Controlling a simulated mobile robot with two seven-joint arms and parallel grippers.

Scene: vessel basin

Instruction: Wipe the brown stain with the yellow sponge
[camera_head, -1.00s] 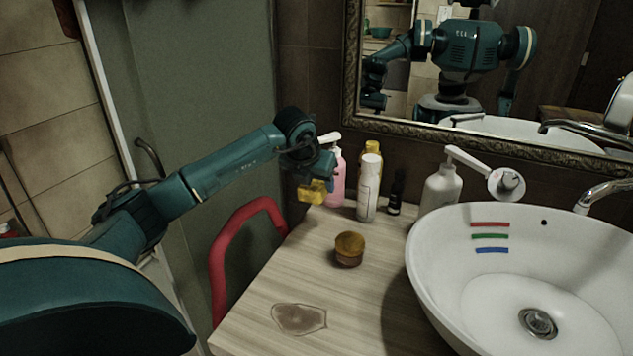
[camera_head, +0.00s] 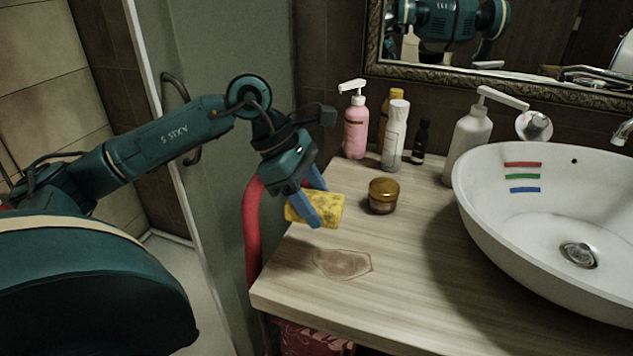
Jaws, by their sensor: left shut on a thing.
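The yellow sponge (camera_head: 328,208) is held between the blue fingers of my left gripper (camera_head: 312,206), which is shut on it. The sponge is near the left edge of the wooden counter, apart from the stain. The brown stain (camera_head: 343,264) is a flat, irregular patch on the counter, in front of the sponge and a little to its right. My right gripper is not in view.
A jar with a golden lid (camera_head: 383,195) stands just right of the sponge. A pink pump bottle (camera_head: 356,128), a white bottle (camera_head: 395,136) and other bottles stand behind. The white basin (camera_head: 490,215) is at right. The counter (camera_head: 400,300) is clear around the stain.

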